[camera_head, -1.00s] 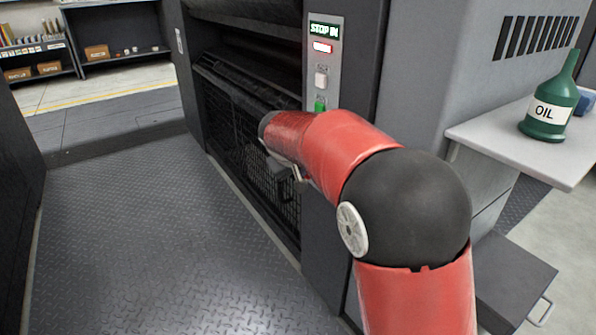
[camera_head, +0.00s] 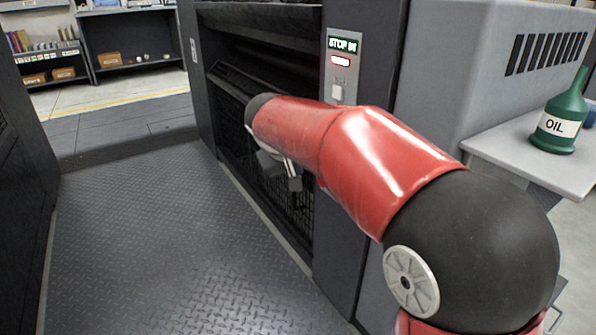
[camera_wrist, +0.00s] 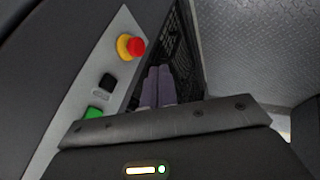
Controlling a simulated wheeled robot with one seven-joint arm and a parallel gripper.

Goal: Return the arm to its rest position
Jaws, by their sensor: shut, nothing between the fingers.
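My red arm (camera_head: 365,165) reaches across the front of the machine in the head view, with its black joint at the lower right. My gripper (camera_wrist: 158,84) is shut and empty in the wrist view, its two fingers side by side. In the head view, the gripper end (camera_head: 285,175) hangs below the far end of the arm, partly hidden, in front of the black mesh guard (camera_head: 300,213). It appears apart from the machine.
The machine's control panel (camera_head: 342,70) has a lit display and white button. The wrist view shows a red-and-yellow stop button (camera_wrist: 131,46) and green button (camera_wrist: 93,113) close by. An oil bottle (camera_head: 560,120) stands on a side shelf (camera_head: 535,165). The plate floor (camera_head: 170,250) is clear.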

